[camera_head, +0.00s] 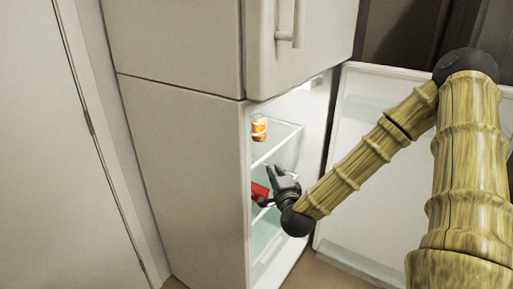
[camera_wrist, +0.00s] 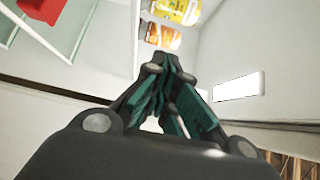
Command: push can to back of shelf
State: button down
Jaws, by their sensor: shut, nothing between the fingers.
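An orange can (camera_head: 259,128) stands on the upper glass shelf (camera_head: 278,143) of the open fridge, near the left wall. In the wrist view an orange-labelled can (camera_wrist: 163,36) shows beyond the fingertips, with a yellow-labelled item (camera_wrist: 176,9) past it; I cannot tell which one matches the head view. My gripper (camera_head: 272,172) is shut and empty at the fridge opening, below the upper shelf and apart from the can. It also shows in the wrist view (camera_wrist: 157,72), with its fingers together.
A red item (camera_head: 259,191) sits on a lower shelf, left of my gripper; it shows at the wrist view's top left (camera_wrist: 45,12). The open fridge door (camera_head: 352,215) stands to the right behind my arm. The closed freezer door (camera_head: 300,50) is above.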

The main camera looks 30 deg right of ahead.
jog(key=x, duration=0.5)
jog(key=a+p+x, duration=0.1)
jog(key=x, duration=0.9)
jog(key=shift+w+a+p, duration=0.3)
jog(key=shift+w+p, duration=0.05)
jog(key=shift+w, duration=0.2)
jog(key=shift+w+a, duration=0.3)
jog(key=shift+w, duration=0.45)
jog(key=shift+w+a+f, duration=0.1)
jog(key=shift+w+a, duration=0.1)
jog(key=shift+w, duration=0.15)
jog(key=w+a+b, duration=0.2)
jog(key=w+b, duration=0.1)
jog(key=w, duration=0.3)
jog(key=w+a+b, duration=0.3)
jog(key=w, duration=0.4)
jog(key=w+a+b, duration=0.3)
jog(key=w, duration=0.3)
jog(key=shift+w+a, duration=0.2)
jog(key=shift+w, duration=0.2)
